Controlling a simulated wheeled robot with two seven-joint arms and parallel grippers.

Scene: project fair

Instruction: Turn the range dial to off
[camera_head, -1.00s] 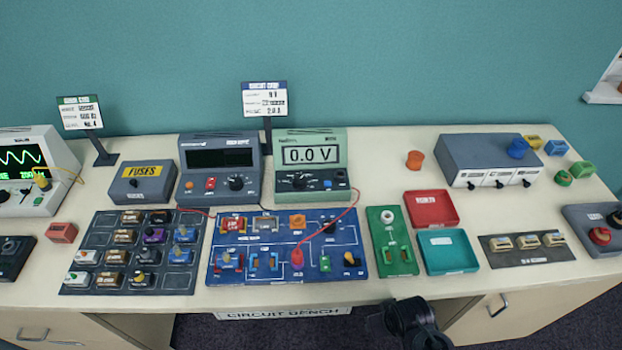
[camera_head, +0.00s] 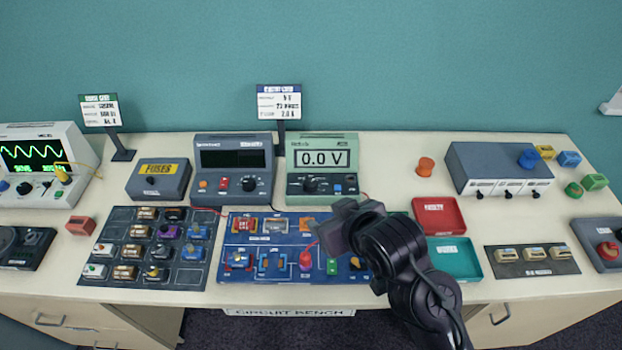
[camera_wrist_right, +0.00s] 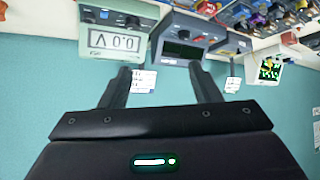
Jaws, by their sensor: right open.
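The green meter (camera_head: 322,150) stands at the back of the bench and its display reads 0.0 V. Its black range dial (camera_head: 312,185) sits on the front panel below the display; the pointer's setting is too small to read. My right gripper (camera_head: 336,228) is open and empty, above the blue circuit board in front of the meter, apart from the dial. In the right wrist view the meter (camera_wrist_right: 112,42) appears upside down beyond my open fingers (camera_wrist_right: 160,75), with the dial (camera_wrist_right: 133,20) near the top. My left gripper is not in view.
A dark blue power unit (camera_head: 232,165) stands close left of the meter. The blue circuit board (camera_head: 235,262) with a red lead lies in front. A sign (camera_head: 279,102) rises behind. Red (camera_head: 440,228) and teal (camera_head: 470,272) trays lie to the right. Bench right of the meter is mostly clear.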

